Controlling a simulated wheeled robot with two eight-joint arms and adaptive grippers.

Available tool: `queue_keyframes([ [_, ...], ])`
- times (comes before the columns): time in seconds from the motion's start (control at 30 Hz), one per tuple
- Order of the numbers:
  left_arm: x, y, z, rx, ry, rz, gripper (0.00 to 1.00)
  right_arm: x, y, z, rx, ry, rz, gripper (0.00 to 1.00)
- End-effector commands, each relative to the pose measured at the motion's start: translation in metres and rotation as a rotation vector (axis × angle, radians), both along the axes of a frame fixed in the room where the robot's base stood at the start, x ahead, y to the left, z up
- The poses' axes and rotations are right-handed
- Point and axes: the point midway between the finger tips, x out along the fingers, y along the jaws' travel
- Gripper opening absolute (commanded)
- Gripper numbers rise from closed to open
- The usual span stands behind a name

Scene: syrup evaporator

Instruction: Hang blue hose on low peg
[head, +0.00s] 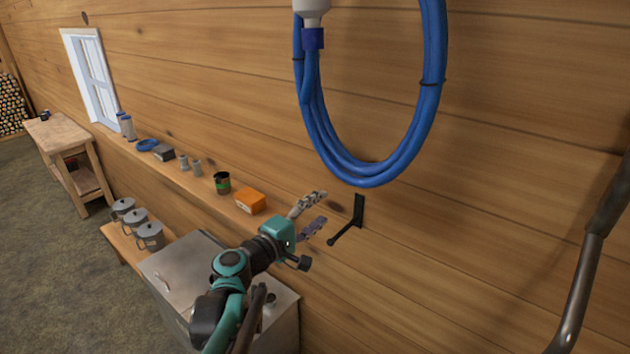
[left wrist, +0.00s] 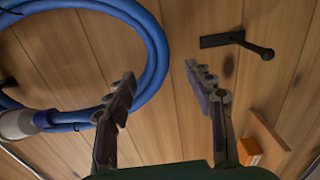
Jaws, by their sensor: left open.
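The coiled blue hose (head: 372,172) hangs in a long loop against the plank wall, its upper part out of the head view. A white and blue end fitting (head: 312,38) hangs at its left side. The low peg (head: 347,222) is a black hook on the wall just below the loop. My left gripper (head: 318,207) is open and empty, just left of the peg and below the hose. In the left wrist view the hose (left wrist: 158,55) curves at the left, beyond the open fingers (left wrist: 162,78), and the peg (left wrist: 240,41) is at upper right.
A wall shelf (head: 200,182) holds an orange box (head: 250,201), a dark green-banded can (head: 222,182) and small items. Below it stand a metal cabinet (head: 180,265) and several grey pots (head: 149,236) on a bench. A bent metal tube (head: 584,270) fills the right edge.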

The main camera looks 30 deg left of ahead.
Motion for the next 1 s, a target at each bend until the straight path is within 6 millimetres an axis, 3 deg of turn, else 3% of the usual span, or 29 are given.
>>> queue_keyframes([
  [0.07,0.001,0.005,0.009,-0.018,-0.011,0.010,0.53,0.000,0.000,0.006,0.000,0.000,0.000,0.40],
  [0.27,0.015,0.004,0.008,-0.023,-0.015,0.010,0.53,0.000,0.000,0.000,0.000,0.000,0.000,0.40],
  [1.0,0.130,-0.012,0.007,-0.022,-0.014,0.010,0.53,0.000,0.000,-0.020,0.000,0.000,0.000,0.40],
])
